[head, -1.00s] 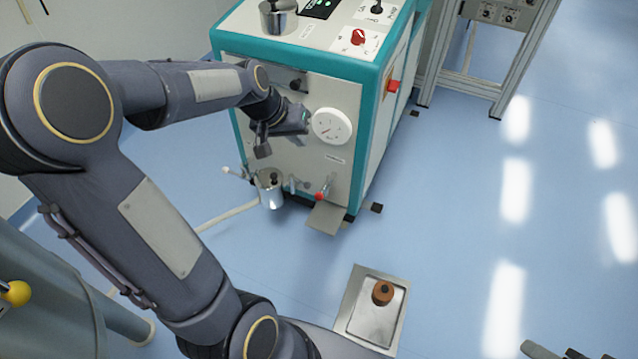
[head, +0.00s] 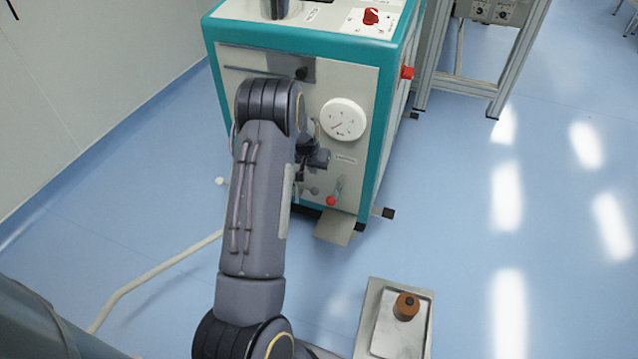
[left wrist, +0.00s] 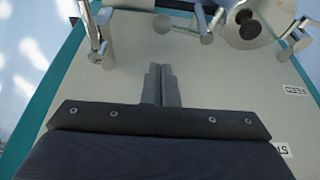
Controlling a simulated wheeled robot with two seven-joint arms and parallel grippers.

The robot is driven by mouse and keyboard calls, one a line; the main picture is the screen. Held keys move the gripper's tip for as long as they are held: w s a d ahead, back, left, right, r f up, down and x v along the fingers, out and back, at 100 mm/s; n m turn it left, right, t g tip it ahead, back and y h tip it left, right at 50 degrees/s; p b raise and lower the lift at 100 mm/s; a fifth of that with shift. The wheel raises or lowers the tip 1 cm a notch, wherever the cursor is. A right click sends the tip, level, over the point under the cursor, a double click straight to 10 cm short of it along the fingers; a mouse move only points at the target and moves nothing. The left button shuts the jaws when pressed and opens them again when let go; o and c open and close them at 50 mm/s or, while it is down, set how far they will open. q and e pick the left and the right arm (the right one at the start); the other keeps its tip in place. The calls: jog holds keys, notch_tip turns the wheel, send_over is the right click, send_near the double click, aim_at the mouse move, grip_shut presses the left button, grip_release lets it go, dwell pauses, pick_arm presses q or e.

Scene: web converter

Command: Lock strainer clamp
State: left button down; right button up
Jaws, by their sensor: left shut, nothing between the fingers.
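The strainer (left wrist: 262,18), a metal cup with a dark knob, shows at the top right of the left wrist view. In the head view my left arm hides it. A metal lever with a rounded end (left wrist: 190,30), which may be the clamp, sticks out beside the strainer; whether it is locked I cannot tell. My left gripper (left wrist: 160,68) is shut and empty, its fingertips pointing toward the lever with a gap in the picture. In the head view the left gripper (head: 322,158) is in front of the machine's panel, below the white dial. My right gripper is not in view.
The teal-edged machine (head: 375,130) stands ahead with a white dial (head: 343,119). A red-tipped valve (head: 332,199) is low on its front; its metal stem (left wrist: 98,40) shows in the wrist view. A metal tray (head: 390,340) with a brown object (head: 406,307) is at lower right.

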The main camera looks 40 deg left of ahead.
aim_at(306, 187)
pick_arm(q)
jog(key=b+x, duration=0.3)
jog(key=x, duration=0.5)
jog(key=shift+f, duration=0.2)
jog(key=shift+x, duration=0.8)
